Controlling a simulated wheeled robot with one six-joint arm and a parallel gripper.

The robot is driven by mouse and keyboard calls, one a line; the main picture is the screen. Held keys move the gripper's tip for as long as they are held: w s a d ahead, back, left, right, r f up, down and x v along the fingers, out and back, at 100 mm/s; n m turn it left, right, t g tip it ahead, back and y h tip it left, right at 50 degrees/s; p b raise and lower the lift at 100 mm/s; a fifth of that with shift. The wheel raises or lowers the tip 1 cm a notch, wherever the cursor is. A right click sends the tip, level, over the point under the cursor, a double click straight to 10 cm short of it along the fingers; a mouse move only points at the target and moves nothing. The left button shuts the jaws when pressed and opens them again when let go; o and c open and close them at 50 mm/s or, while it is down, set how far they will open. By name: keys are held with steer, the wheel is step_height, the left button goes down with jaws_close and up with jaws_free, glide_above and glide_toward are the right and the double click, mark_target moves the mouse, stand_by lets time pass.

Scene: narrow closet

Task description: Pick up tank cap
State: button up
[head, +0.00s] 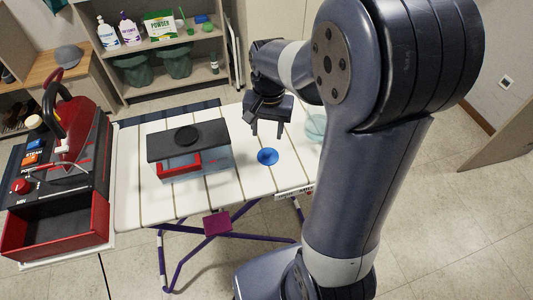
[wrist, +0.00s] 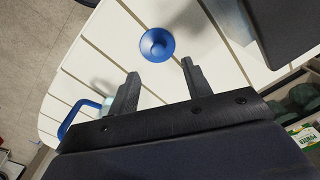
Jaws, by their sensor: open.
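A round black cap (head: 187,134) sits on the flat black top of the water tank (head: 205,158), a clear box with a red part inside, on the slatted white board. My gripper (head: 266,134) is open and empty above the board, to the right of the tank and apart from the cap. In the wrist view its two fingers (wrist: 160,74) are spread with nothing between them. The tank's dark top (wrist: 285,25) partly shows at the upper right there; I cannot make out the cap in that view.
A blue funnel (head: 268,156) lies on the board just beyond my fingertips in the wrist view (wrist: 157,45). A clear jug (head: 316,127) with a blue handle (wrist: 78,117) stands at the board's right. A red and black steam station (head: 60,180) is at the left.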

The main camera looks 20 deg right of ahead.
mark_target(268, 151)
step_height(268, 151, down, 8)
steer(key=shift+d+f+p, duration=0.15)
steer(key=shift+f+p, duration=0.1)
steer(key=shift+p, duration=0.05)
steer(key=shift+c, duration=0.4)
jaws_close()
